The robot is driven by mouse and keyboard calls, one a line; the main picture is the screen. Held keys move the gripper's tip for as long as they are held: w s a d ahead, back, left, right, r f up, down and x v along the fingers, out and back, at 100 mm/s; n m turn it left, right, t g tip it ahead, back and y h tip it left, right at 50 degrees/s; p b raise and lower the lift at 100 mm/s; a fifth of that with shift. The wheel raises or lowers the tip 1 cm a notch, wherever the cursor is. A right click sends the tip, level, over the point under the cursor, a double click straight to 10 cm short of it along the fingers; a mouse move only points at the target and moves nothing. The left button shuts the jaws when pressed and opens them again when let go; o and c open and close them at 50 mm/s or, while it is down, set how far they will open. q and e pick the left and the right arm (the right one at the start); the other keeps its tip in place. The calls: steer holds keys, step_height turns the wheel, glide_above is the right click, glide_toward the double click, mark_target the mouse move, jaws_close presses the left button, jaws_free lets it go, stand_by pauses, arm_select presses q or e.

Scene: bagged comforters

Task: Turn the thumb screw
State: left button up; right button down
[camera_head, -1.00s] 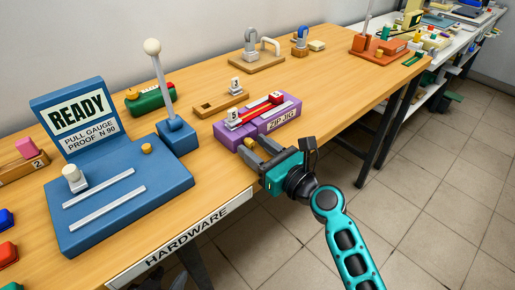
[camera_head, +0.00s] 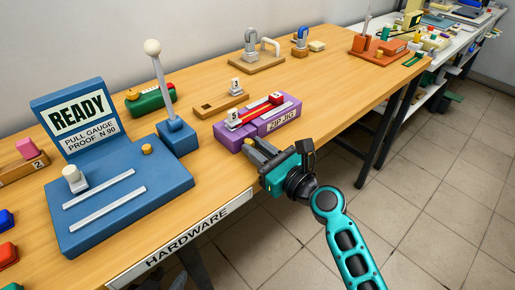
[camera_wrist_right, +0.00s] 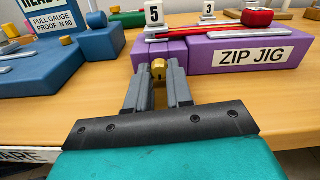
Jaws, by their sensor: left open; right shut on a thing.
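The purple zip jig (camera_head: 228,138) stands near the table's front edge, with a "5" tag and red and silver strips on top. In the right wrist view the jig (camera_wrist_right: 200,55) has a small brass thumb screw (camera_wrist_right: 158,68) low on its front face, near its left end. My right gripper (camera_head: 251,148) reaches the jig's front from the table edge. In the wrist view the right gripper (camera_wrist_right: 158,76) is shut on the thumb screw, with a finger on each side. The screw is hidden in the head view. My left gripper is not in view.
A blue pull gauge (camera_head: 120,195) with a "READY" sign and a white-knobbed lever stands to the left. A wooden block with a "3" tag (camera_head: 220,102) lies behind the jig. Bare tabletop (camera_head: 335,90) lies to the jig's right.

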steer(key=c, duration=1)
jaws_free()
steer(key=shift+v, duration=6.5)
